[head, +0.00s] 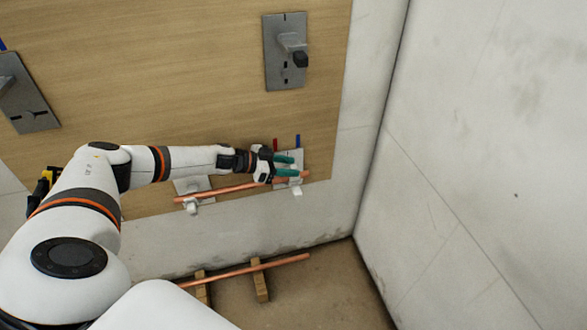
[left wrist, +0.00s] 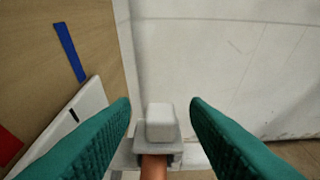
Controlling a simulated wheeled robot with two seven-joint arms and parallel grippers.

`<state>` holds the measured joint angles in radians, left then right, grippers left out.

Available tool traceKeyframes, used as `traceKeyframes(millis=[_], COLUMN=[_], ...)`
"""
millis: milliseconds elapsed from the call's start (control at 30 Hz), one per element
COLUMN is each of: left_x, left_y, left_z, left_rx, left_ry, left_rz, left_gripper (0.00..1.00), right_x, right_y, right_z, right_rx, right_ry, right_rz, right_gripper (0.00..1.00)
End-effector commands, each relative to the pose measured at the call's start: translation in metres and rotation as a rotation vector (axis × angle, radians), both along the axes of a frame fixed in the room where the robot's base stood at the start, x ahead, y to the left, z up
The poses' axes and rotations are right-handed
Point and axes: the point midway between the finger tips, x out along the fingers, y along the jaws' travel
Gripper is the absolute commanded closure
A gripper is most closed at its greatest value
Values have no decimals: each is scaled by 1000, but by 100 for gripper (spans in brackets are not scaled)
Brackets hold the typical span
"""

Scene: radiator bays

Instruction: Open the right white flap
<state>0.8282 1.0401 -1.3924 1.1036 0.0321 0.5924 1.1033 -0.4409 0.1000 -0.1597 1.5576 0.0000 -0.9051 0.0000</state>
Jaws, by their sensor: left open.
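The right white flap (head: 297,190) is small and sits low on the white plate at the right end of the upper copper pipe. In the left wrist view a white block that looks like this flap (left wrist: 160,122) lies between my fingers, above the copper pipe (left wrist: 153,168). My left gripper (head: 296,166) is open, with teal fingers spread on both sides of the block. Gaps show between the block and both fingers (left wrist: 159,105), so it is not gripped. My gripper partly hides the plate in the head view. My right gripper is not in view.
A left white flap (head: 191,208) sits at the pipe's other end. Red (head: 275,144) and blue (head: 298,140) strips mark the wooden board (head: 180,60). A grey plate with a lever (head: 285,75) is above. Another copper pipe (head: 250,268) lies on floor blocks. A white wall stands right.

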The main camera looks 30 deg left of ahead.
Motion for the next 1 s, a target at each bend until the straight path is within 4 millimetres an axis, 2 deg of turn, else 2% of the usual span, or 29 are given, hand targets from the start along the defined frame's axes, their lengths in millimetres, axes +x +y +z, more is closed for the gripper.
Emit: traceKeyframes(millis=[200, 500, 767, 1000], left_x=[13, 14, 14, 13], left_y=[-11, -12, -12, -12], left_z=[-7, -8, -8, -8], left_rx=[0, 0, 1, 14], left_ry=[0, 0, 1, -9], left_rz=[0, 0, 0, 0], left_gripper=[58, 58, 100, 100], right_x=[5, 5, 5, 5], right_y=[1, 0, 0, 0], right_z=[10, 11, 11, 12], right_rx=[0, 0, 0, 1], right_ry=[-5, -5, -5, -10], right_rz=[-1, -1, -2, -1], right_gripper=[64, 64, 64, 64])
